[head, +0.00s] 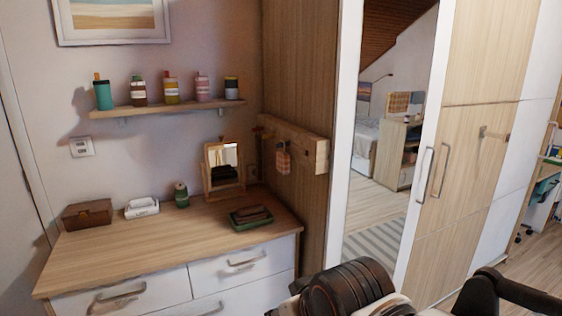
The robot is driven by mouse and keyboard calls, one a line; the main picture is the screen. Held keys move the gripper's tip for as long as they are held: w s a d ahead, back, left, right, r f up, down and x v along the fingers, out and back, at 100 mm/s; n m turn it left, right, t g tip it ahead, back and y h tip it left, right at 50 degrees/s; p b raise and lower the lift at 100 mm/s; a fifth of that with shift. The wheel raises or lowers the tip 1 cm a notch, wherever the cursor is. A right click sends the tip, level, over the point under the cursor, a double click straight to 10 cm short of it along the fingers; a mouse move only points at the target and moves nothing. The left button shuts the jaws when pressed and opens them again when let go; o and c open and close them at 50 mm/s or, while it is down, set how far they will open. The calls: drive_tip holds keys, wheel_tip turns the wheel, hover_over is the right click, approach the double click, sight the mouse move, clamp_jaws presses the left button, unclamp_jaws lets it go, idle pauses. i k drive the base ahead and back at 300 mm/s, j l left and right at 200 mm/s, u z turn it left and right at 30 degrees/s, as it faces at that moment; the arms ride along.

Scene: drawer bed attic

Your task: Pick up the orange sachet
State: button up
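A small orange-and-pink patterned sachet (283,161) hangs from a peg on the wooden rail at the side of the wardrobe, above the right back part of the dresser. It looks like the orange sachet, but it is small in view. My arm crosses the bottom right edge of the view, with a black joint and white links. A black part that may be my gripper (505,287) shows at the lower right, partly cut off by the frame. It is well apart from the sachet. I cannot make out its fingertips or anything held.
The dresser (130,255) bears a brown box (87,214), a white tissue box (141,207), a green jar (181,195), a small mirror (222,165) and a green tray (250,218). A shelf (165,108) with several bottles is above. The mirrored wardrobe (465,150) stands right.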

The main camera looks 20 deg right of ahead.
sight(283, 158)
drive_tip(key=i+j+z, duration=0.45)
drive_tip(key=i+j, duration=0.2)
drive_tip(key=j, duration=0.15)
